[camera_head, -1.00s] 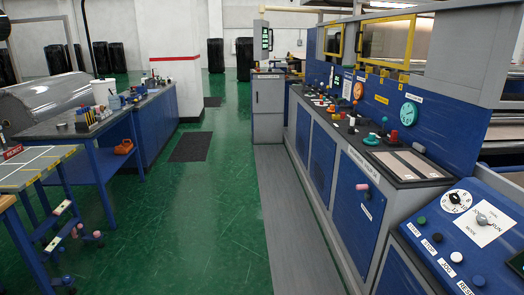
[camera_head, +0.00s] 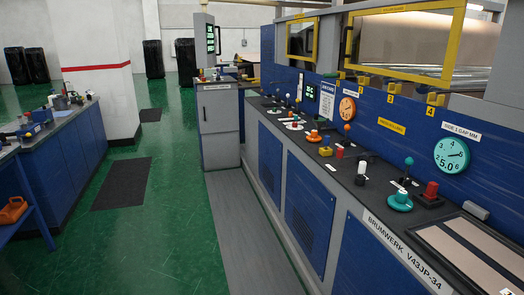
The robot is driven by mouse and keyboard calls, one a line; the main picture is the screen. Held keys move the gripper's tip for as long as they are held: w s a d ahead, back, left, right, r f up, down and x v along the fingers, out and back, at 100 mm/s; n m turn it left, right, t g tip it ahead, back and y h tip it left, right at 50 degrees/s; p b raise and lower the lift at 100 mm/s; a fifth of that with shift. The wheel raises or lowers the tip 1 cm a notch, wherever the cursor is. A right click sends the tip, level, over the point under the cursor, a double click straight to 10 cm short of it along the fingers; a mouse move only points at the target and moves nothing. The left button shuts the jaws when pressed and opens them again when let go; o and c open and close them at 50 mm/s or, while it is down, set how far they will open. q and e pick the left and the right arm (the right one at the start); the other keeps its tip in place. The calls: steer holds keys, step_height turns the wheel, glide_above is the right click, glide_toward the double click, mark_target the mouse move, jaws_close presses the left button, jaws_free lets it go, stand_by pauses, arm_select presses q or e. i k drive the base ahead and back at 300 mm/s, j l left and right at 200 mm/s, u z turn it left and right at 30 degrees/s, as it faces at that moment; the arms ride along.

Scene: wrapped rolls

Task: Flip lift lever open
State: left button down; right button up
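I see a long blue machine console (camera_head: 309,208) on the right with several levers and knobs on its dark top. A lever with a blue ball (camera_head: 408,162) and a red-topped control (camera_head: 431,190) stand near a teal round knob (camera_head: 400,200). Farther along are a black-and-white lever (camera_head: 361,174), an orange-ball lever (camera_head: 347,130) and an orange knob (camera_head: 313,136). I cannot read which one is the lift lever. Neither of my grippers is in view.
A teal dial (camera_head: 452,155) and an orange dial (camera_head: 347,110) are on the blue back panel. A grey cabinet (camera_head: 218,120) stands at the far end. A blue workbench (camera_head: 75,150) is on the left.

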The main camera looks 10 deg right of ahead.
mark_target(340, 151)
steer(key=i, duration=1.4)
steer(key=i+z, duration=0.4)
steer(key=i+j+z, duration=0.1)
steer(key=i+z, duration=0.45)
steer(key=z, duration=0.25)
steer(key=i+z, duration=0.2)
steer(key=z, duration=0.25)
steer(key=i+z, duration=0.2)
steer(key=z, duration=0.2)
steer(key=i+j+z, duration=0.15)
steer(key=z, duration=0.3)
